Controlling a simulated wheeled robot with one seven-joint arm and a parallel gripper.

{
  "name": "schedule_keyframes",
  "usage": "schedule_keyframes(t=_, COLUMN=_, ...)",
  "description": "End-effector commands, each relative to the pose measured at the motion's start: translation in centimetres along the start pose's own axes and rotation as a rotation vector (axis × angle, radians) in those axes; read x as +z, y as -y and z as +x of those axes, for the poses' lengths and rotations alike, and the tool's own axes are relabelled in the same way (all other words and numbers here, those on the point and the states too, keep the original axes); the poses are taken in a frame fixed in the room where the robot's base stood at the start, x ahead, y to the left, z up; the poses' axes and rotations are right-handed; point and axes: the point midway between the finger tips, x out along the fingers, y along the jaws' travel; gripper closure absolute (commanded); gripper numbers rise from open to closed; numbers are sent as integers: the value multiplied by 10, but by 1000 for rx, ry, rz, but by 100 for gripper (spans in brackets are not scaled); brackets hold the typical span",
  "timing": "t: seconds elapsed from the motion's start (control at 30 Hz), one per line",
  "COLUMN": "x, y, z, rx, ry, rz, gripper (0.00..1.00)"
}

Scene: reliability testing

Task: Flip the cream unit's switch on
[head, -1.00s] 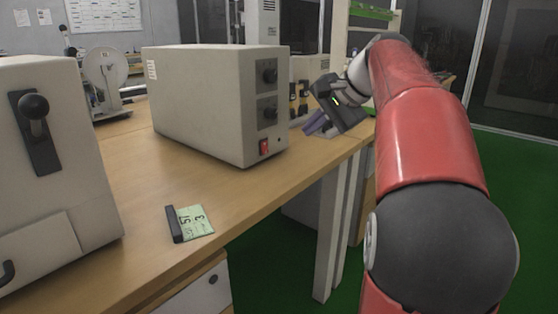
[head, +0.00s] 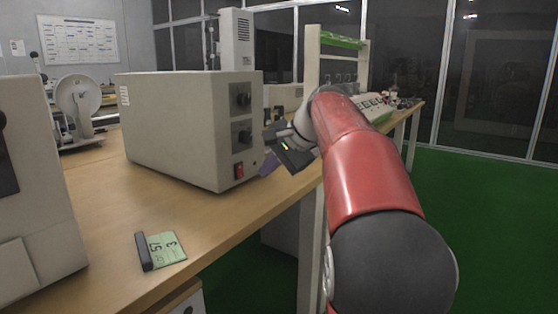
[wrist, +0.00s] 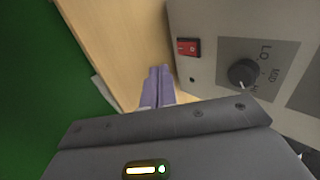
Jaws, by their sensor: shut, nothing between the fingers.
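The cream unit (head: 175,120) is a box on the wooden bench, with two dark knobs and a red rocker switch (head: 239,171) low on its front panel. In the wrist view the red switch (wrist: 188,47) is at the upper middle, left of a black knob (wrist: 242,72). My gripper (head: 267,165) is just in front of the panel, to the right of the switch in the head view. Its purple fingers (wrist: 159,84) are shut together and empty. In the wrist view they are beside the panel, apart from the switch. The rocker's position is too small to tell.
Another cream machine (head: 35,200) stands at the near left of the bench. A green display card with a dark holder (head: 164,249) lies on the bench (head: 110,262). A reel device (head: 75,105) stands behind. Green floor (head: 480,230) is open at the right.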

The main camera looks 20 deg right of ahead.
Motion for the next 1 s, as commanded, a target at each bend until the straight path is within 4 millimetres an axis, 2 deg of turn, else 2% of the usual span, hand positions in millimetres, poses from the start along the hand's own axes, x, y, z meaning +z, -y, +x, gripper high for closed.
schedule_keyframes(t=0.03, x=1, y=-2, z=14, rx=2, ry=4, rz=0, gripper=100)
schedule_keyframes(t=0.1, x=1, y=-1, z=28, rx=1, ry=4, rz=0, gripper=100)
schedule_keyframes(t=0.33, x=0, y=21, z=48, rx=0, ry=1, rz=-2, gripper=100)
schedule_keyframes(t=1.0, x=0, y=27, z=58, rx=-1, ry=0, rz=-1, gripper=100)
